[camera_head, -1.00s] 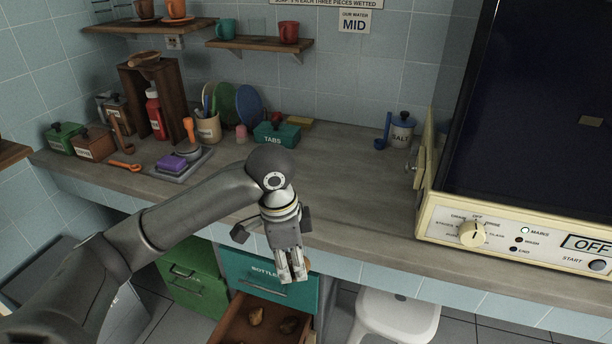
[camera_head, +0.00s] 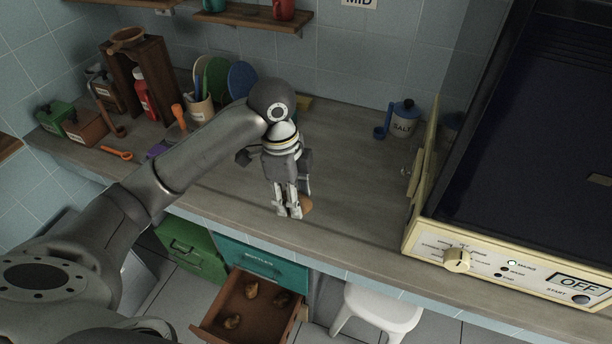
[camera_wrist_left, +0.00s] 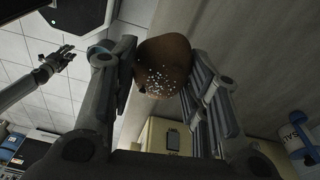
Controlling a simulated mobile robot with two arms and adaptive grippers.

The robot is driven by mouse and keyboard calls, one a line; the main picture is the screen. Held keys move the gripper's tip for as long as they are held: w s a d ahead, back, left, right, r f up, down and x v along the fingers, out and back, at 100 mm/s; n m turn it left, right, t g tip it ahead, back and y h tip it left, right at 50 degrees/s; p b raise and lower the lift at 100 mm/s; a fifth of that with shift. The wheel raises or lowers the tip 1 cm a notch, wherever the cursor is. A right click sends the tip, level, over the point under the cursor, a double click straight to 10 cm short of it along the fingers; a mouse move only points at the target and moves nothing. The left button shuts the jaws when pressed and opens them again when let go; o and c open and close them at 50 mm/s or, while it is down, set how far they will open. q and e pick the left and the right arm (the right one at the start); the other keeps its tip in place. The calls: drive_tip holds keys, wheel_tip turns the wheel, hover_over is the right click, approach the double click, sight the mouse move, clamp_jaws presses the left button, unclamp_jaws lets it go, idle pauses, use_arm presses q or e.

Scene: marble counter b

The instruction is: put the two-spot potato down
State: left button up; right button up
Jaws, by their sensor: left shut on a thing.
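The potato (camera_head: 307,204) is brown and rounded, and it is mostly hidden behind my left gripper (camera_head: 288,212) in the head view. The left gripper is shut on it and points down over the front part of the grey counter (camera_head: 350,215). I cannot tell whether the potato touches the counter. In the left wrist view the potato (camera_wrist_left: 163,65) sits between the two fingers, with a patch of pale speckles on its lower side. My right gripper (camera_wrist_left: 60,58) shows small at the left of the wrist view, and its opening is unclear.
An open brown drawer (camera_head: 210,328) below the counter holds three potatoes. A cream machine (camera_head: 425,240) stands on the right, and a salt jar (camera_head: 404,120) behind. An orange spoon (camera_head: 117,153) lies at left. The counter between gripper and machine is clear.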

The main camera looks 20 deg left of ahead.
use_arm(q)
drive_tip(key=shift+w+a, duration=0.1)
drive_tip(key=shift+w, duration=0.35)
drive_tip(key=shift+w+a, duration=0.15)
drive_tip(key=shift+w, duration=0.1)
drive_tip(key=w+a+f, duration=0.2)
drive_tip(key=w, duration=0.1)
drive_tip(key=w+a+f+p, duration=0.1)
drive_tip(key=w+f, duration=0.2)
drive_tip(key=w+a+f, duration=0.2)
drive_tip(key=w+f, duration=0.1)
drive_tip(key=w, duration=0.1)
drive_tip(key=shift+a+p, duration=0.35)
drive_tip(key=shift+w+a+f, duration=0.2)
drive_tip(key=shift+w+f, duration=0.15)
drive_tip(key=shift+f, duration=0.3)
drive_tip(key=shift+w+a+f, duration=0.1)
drive_tip(key=shift+f, duration=1.55)
drive_tip(key=shift+c, duration=0.2)
